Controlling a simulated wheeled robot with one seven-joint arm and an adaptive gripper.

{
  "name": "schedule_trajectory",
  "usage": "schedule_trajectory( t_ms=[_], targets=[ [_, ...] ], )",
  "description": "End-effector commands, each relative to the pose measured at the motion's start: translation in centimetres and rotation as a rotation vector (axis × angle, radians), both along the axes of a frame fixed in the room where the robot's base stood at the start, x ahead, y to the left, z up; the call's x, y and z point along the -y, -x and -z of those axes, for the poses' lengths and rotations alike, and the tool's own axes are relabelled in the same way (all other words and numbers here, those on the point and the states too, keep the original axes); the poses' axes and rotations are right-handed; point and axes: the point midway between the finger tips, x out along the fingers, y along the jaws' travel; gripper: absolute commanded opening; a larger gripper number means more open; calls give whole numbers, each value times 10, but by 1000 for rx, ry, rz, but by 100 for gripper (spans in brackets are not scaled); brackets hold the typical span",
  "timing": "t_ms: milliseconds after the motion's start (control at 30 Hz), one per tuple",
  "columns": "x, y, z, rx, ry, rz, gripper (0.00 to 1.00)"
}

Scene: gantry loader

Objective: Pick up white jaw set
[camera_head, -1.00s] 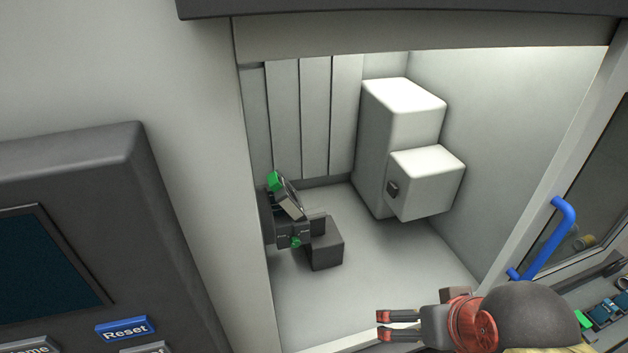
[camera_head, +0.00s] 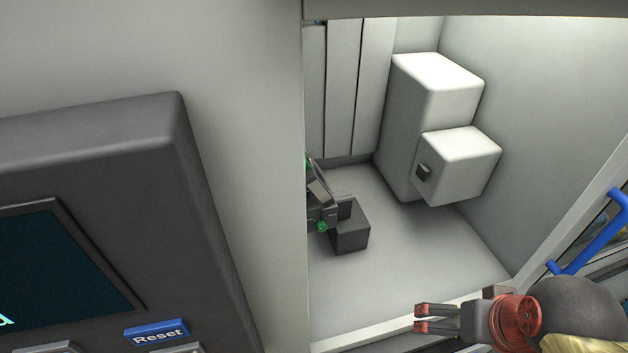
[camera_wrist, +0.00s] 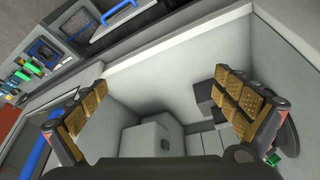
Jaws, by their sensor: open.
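I do not see a white jaw set that I can make out for sure in any view. My gripper (camera_head: 424,318) is open and empty at the front edge of the machine's opening in the head view, its fingers pointing left. In the wrist view my gripper (camera_wrist: 165,115) shows two spread fingers with tan ribbed pads and nothing between them. A dark device with green parts (camera_head: 322,205) stands at the left inside the chamber, partly hidden by the door frame. A dark grey block (camera_head: 350,230) is beside it.
A large white housing (camera_head: 435,90) with a smaller white box (camera_head: 462,165) fills the chamber's back right. The chamber floor (camera_head: 400,260) is clear in front. A blue handle (camera_head: 592,235) is at the right. A control panel (camera_head: 90,230) with a blue Reset button (camera_head: 157,332) is at the left.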

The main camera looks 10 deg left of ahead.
Motion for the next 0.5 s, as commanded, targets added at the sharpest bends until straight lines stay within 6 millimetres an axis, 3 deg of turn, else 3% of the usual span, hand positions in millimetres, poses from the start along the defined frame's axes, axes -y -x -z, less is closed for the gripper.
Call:
schedule_trajectory(
  t_ms=[367,500],
  targets=[
    [-19,-50,-43,-59,44,-219,100],
    [-33,-82,-62,-97,69,-362,100]
  ],
)
